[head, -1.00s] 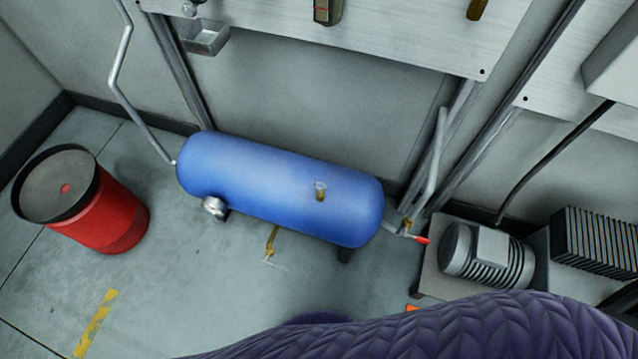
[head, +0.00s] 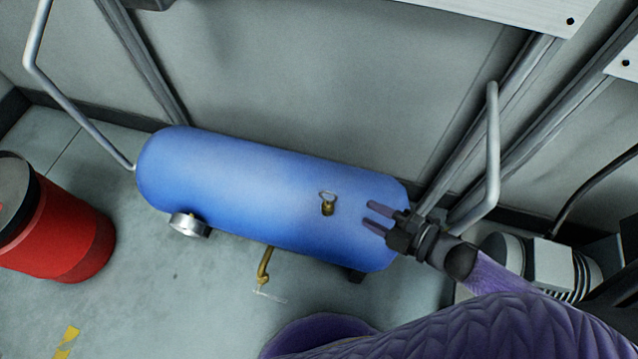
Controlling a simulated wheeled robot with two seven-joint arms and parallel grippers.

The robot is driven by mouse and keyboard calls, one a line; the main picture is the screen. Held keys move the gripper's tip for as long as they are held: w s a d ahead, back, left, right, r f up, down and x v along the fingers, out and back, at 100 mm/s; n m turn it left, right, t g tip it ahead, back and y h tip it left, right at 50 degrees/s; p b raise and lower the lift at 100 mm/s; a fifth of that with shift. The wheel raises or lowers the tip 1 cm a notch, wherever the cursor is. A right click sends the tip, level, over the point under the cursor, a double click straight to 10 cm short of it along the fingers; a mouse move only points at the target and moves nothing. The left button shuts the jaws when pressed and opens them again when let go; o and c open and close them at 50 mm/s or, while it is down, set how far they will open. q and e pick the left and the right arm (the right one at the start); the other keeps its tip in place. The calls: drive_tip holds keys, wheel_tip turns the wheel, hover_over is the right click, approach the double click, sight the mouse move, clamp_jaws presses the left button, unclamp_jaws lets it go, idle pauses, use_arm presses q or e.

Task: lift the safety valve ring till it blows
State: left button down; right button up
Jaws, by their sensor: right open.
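The safety valve (head: 327,208) is a small brass fitting on the front of the blue tank (head: 230,180), right of its middle. Its thin pale ring (head: 327,195) shows at the top of the brass body. My right gripper (head: 374,217) is over the tank's right end, a short way right of the valve. Its two purple fingers are apart and point left toward the valve, with nothing between them. It appears apart from the ring. My left gripper is not in view.
A round gauge (head: 190,225) and a brass drain cock (head: 264,266) are at the tank's lower side. Grey pipes (head: 492,140) rise at both ends. A red drum (head: 55,225) stands at left, a motor unit (head: 550,262) at right. Floor in front is mostly clear.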

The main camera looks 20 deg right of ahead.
sight(333, 194)
drive_tip(key=b+x, duration=0.1)
drive_tip(key=x, duration=0.2)
drive_tip(key=b+x, duration=0.1)
drive_tip(key=x, duration=0.2)
drive_tip(key=b+x, duration=0.1)
drive_tip(key=x, duration=0.2)
drive_tip(key=shift+w+a+r, duration=0.25)
drive_tip(key=shift+r, duration=0.05)
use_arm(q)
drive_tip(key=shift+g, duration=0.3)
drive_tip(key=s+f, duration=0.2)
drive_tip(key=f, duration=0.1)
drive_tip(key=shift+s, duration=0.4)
use_arm(e)
drive_tip(key=shift+c, duration=0.6)
clamp_jaws()
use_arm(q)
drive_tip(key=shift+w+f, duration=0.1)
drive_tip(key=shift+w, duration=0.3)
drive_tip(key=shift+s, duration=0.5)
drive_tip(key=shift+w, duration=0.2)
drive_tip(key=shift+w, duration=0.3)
